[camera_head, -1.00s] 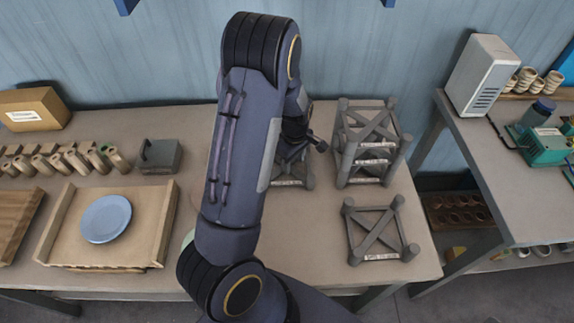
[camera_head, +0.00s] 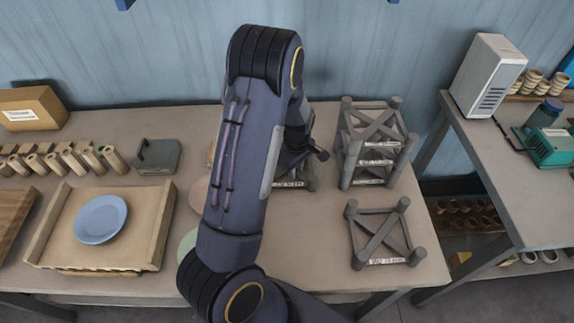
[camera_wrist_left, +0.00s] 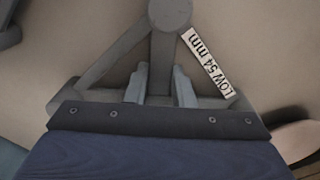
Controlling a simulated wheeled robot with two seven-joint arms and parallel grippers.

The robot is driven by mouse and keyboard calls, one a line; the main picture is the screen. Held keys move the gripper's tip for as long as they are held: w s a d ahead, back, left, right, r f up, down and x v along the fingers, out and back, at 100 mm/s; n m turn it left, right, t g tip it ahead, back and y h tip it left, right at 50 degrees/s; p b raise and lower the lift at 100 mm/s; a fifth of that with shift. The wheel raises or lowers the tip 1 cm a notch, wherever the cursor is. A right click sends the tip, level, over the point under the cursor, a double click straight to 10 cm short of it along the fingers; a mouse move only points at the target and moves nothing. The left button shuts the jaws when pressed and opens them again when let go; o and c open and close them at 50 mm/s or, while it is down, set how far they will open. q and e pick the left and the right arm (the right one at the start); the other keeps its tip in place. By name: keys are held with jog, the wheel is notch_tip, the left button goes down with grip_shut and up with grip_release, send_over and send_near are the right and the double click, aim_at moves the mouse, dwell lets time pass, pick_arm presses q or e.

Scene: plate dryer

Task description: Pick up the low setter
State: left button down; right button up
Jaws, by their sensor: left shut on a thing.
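The low setter (camera_wrist_left: 120,58) is a grey frame of bars and round posts with a white label reading "LOW 54 mm" in the left wrist view. My left gripper (camera_wrist_left: 160,82) is shut on one of its bars. In the head view my left arm hides most of the low setter (camera_head: 310,180), and only its right part and label edge show. The gripper itself is largely hidden there. I cannot tell whether the setter is clear of the table. My right gripper is not in view.
A stack of taller grey setters (camera_head: 347,165) stands close to the right. A single setter (camera_head: 383,235) lies in front of it. A wooden tray (camera_head: 152,230) holds a blue plate (camera_head: 101,219) at left. A grey block (camera_head: 158,155) and several small tubes sit behind it.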

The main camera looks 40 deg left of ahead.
pick_arm(q)
jog(key=shift+r, duration=0.1)
dwell(0.3)
jog(key=shift+r+p, duration=0.55)
jog(key=shift+r, duration=0.1)
notch_tip(320, 180, up, 3)
jog(key=shift+f+p, duration=0.1)
jog(key=shift+p, duration=1)
jog(key=s+a+r+p, duration=0.2)
jog(key=s+a+r, duration=0.15)
jog(key=s, duration=0.25)
jog(key=s+a+r+p, duration=0.1)
jog(key=s+a+r, duration=0.1)
jog(key=s+r, duration=0.35)
notch_tip(320, 180, up, 7)
jog(key=s, duration=0.1)
jog(key=shift+s+a+f, duration=0.1)
